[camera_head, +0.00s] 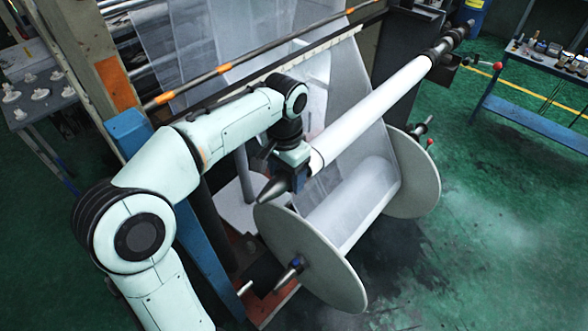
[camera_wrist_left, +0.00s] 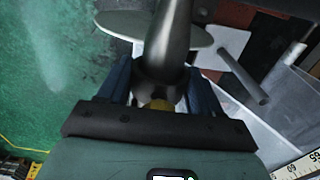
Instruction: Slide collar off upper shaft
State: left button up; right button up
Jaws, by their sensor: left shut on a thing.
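My left gripper (camera_head: 287,172) is shut on the collar (camera_head: 272,189), a dark grey tapered piece at the shaft's lower left end. In the left wrist view the collar (camera_wrist_left: 168,45) sits between the blue fingers of the left gripper (camera_wrist_left: 160,85). My right gripper is not in view.
A lower roll (camera_head: 350,200) with big round flanges (camera_head: 312,262) lies just below the gripper. A striped bar (camera_head: 215,72) and a blue post (camera_head: 165,190) stand close to my arm. Tables with parts stand at left (camera_head: 38,97) and right (camera_head: 530,62). Green floor is open at right.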

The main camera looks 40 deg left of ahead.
aim_at(264, 193)
pick_arm(q)
jog(key=s+b, duration=0.1)
jog(key=s, duration=0.2)
jog(key=shift+s+a+f, duration=0.1)
jog(key=shift+s+a, duration=0.05)
jog(key=s+b, duration=0.1)
jog(key=s, duration=0.2)
jog(key=shift+s+a, duration=0.15)
jog(key=shift+s, duration=0.05)
jog(key=s+b, duration=0.2)
jog(key=s, duration=0.4)
jog(key=shift+a, duration=0.25)
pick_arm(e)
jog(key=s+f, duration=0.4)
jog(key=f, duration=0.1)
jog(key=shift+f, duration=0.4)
pick_arm(q)
jog(key=shift+s, duration=0.5)
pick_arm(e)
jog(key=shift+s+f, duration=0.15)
pick_arm(q)
jog(key=s+d+b, duration=0.1)
jog(key=s+d, duration=0.2)
jog(key=d, duration=0.8)
jog(key=shift+d, duration=0.35)
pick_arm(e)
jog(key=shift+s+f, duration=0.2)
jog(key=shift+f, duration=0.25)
